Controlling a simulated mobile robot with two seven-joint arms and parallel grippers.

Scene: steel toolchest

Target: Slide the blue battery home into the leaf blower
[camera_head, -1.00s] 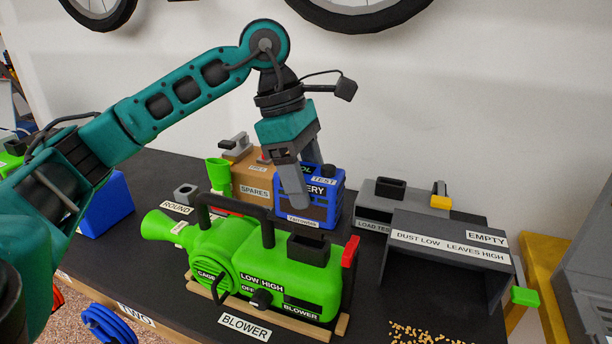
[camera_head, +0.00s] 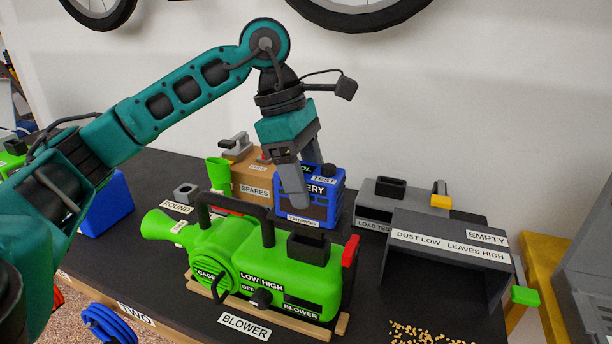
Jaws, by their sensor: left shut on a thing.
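The blue battery (camera_head: 325,197) stands upright behind the leaf blower, with white labels on its face. My left gripper (camera_head: 300,197) reaches down from above and is shut on the battery; its near finger covers part of the battery's front, and the far finger is mostly hidden. The green leaf blower (camera_head: 262,272) lies on a wooden cradle at the front, its nozzle to the left. A dark raised socket (camera_head: 308,248) sits on top of its right part, and a red tab is at its right end. My right gripper is not in view.
A cardboard box labelled SPARES (camera_head: 253,187) stands left of the battery. A grey load tester (camera_head: 385,203) and a dark open bin (camera_head: 450,255) stand to the right. Loose tan bits (camera_head: 425,333) lie at the front right. A blue box (camera_head: 108,205) is at the left.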

